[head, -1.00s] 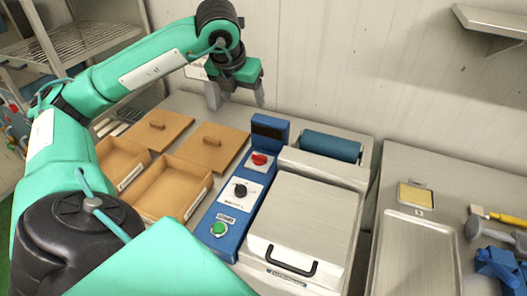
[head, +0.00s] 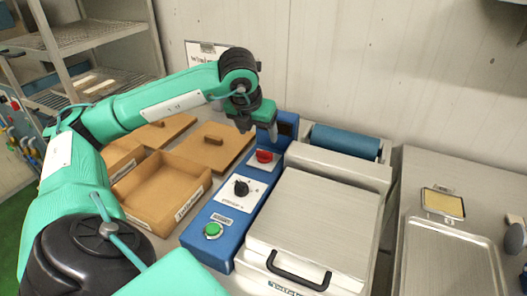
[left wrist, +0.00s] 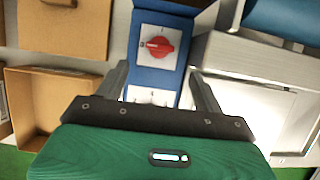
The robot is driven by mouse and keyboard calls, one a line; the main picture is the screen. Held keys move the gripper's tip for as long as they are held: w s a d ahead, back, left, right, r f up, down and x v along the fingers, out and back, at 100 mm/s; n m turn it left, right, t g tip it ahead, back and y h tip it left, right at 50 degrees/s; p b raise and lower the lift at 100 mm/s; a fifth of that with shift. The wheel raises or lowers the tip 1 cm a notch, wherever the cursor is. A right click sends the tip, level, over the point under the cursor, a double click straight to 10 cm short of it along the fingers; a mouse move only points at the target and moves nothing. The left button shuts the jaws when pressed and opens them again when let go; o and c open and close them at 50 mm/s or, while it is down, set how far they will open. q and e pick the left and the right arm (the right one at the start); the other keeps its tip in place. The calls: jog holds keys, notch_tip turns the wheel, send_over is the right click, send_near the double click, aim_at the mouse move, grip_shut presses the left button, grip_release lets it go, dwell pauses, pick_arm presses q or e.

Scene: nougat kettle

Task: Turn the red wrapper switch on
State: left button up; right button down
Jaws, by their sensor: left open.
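The red switch (head: 264,156) is a rotary knob on a white plate at the far part of the blue control panel (head: 228,220). In the left wrist view the red switch (left wrist: 158,47) shows ahead, between the lines of the two fingers. My left gripper (head: 258,133) is open and empty, just above and beyond the red switch, apart from it. In the left wrist view the left gripper (left wrist: 160,90) has its fingers spread wide. A black knob (head: 241,188) and a green button (head: 212,230) sit nearer on the panel. My right gripper is not in view.
A steel machine with a lidded top (head: 315,225) and black handle stands right of the panel, with a blue roller (head: 345,142) behind. A brown open box (head: 165,195) and lidded boxes stand left. A metal tray (head: 450,260) lies at the right.

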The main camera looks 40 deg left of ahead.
aim_at(264, 152)
pick_arm(q)
jog(key=p+x, duration=0.1)
jog(key=x, duration=0.8)
jog(key=shift+f, duration=0.3)
jog(key=shift+w+f, duration=0.1)
jog(key=shift+f, duration=0.05)
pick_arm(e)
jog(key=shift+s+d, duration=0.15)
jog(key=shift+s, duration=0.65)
pick_arm(q)
jog(key=shift+c, duration=0.2)
jog(key=c, duration=1)
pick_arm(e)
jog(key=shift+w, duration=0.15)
